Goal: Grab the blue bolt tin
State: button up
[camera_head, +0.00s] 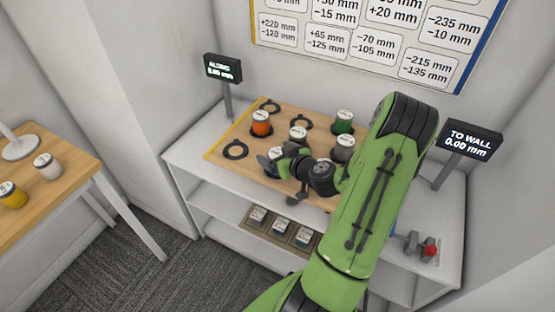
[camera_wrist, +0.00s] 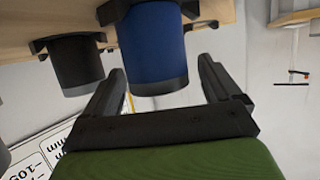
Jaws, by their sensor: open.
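The blue bolt tin (camera_wrist: 152,45) hangs large in the wrist view, which looks upside down, with a grey band at its end. My gripper (camera_wrist: 161,68) is open, with one dark finger on each side of the tin. The tin lies between or just beyond the fingertips; I cannot tell how deep, and no grip on it shows. In the head view my gripper (camera_head: 282,164) is low over the wooden board, and I cannot make out the tin's blue side there.
A dark tin (camera_wrist: 76,65) stands close beside the blue one. The board (camera_head: 222,138) also holds an orange tin (camera_head: 262,122), a green tin (camera_head: 343,121) and empty black rings (camera_head: 235,150). A display (camera_head: 469,139) stands right. A side table (camera_head: 75,185) is left.

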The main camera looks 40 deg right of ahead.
jog(key=shift+x, duration=0.95)
jog(key=c, duration=1.3)
